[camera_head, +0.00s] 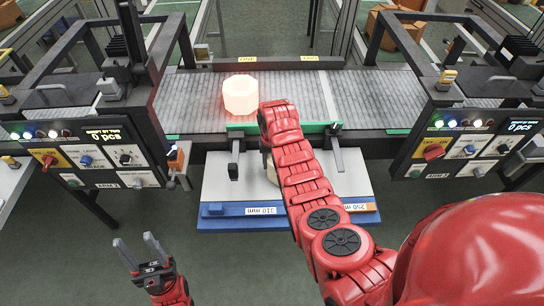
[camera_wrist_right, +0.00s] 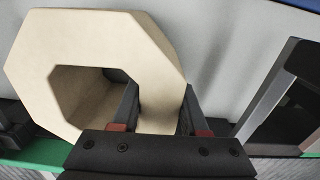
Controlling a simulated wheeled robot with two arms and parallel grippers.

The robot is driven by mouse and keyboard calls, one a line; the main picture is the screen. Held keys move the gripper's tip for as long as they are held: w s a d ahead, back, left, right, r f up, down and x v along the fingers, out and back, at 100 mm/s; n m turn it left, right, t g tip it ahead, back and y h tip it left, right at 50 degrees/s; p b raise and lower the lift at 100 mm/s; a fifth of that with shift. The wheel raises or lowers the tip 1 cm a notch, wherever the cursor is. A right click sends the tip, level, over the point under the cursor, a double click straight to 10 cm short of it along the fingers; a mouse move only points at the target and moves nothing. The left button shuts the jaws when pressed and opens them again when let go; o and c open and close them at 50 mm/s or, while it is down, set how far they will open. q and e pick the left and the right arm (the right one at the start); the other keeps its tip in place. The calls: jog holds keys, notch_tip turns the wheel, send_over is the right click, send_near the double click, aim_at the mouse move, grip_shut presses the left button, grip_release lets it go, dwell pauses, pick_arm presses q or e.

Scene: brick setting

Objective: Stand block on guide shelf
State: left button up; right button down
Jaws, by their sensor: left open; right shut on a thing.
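A beige octagonal ring block (camera_wrist_right: 95,40) with an octagonal hole fills the left of the right wrist view. My right gripper (camera_wrist_right: 158,107) is shut on its wall, one finger inside the hole and one outside. In the head view only a sliver of the block (camera_head: 272,172) shows; my red right arm hides the rest and the gripper. It is over a pale shelf (camera_head: 235,185) with a blue front edge; I cannot tell whether it touches. My left gripper (camera_head: 134,252) is open and empty at the lower left.
A glowing octagonal block (camera_head: 241,95) sits on the grey conveyor (camera_head: 190,98) behind a green-edged rail (camera_head: 240,127). Control panels flank the shelf at left (camera_head: 100,158) and right (camera_head: 470,145). The labels on the blue edge read 310 mm and 250 mm. The floor around my left gripper is clear.

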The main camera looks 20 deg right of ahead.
jog(key=shift+d+f, duration=0.1)
jog(key=shift+f, duration=0.25)
jog(key=c, duration=0.9)
grip_release()
jog(key=shift+f, duration=0.15)
jog(key=o, duration=0.5)
